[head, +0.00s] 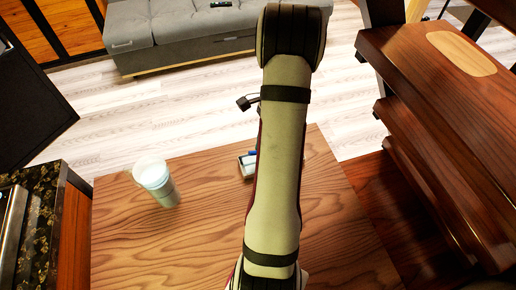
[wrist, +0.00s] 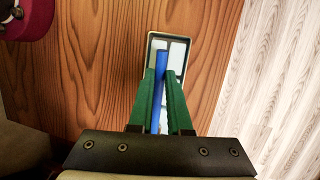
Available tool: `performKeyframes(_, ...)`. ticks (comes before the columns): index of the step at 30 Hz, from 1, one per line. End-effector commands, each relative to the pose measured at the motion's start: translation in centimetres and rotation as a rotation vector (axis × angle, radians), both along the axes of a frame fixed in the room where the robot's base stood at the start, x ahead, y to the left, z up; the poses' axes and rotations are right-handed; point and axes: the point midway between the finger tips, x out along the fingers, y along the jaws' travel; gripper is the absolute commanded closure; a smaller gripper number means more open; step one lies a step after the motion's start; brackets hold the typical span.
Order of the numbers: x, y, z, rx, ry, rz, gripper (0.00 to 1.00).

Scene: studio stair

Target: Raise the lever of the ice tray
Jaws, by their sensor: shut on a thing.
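The ice tray (wrist: 185,48) is a small pale tray with a dark rim, lying on the wooden table. Its lever (wrist: 162,62) is a blue bar running lengthwise along the tray. My gripper (wrist: 161,76) has green fingers over the tray, one on each side of the lever, and is shut on it. The near part of the tray is hidden by the fingers and the gripper body. In the head view a small part of the tray (head: 247,163) shows left of my arm, which hides the rest and the gripper.
A translucent cup (head: 155,182) with a white top stands on the table (head: 120,240), left of the tray. Wooden stairs (head: 440,120) rise at the right. A grey sofa (head: 190,35) is at the back. The table between cup and tray is clear.

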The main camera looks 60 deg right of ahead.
Motion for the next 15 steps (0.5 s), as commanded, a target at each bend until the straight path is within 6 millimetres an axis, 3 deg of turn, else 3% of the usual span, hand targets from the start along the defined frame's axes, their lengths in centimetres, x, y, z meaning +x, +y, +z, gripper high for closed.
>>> performKeyframes(15,-1.8,-1.8,2.8,0.223,-0.219,-0.002,1.0)
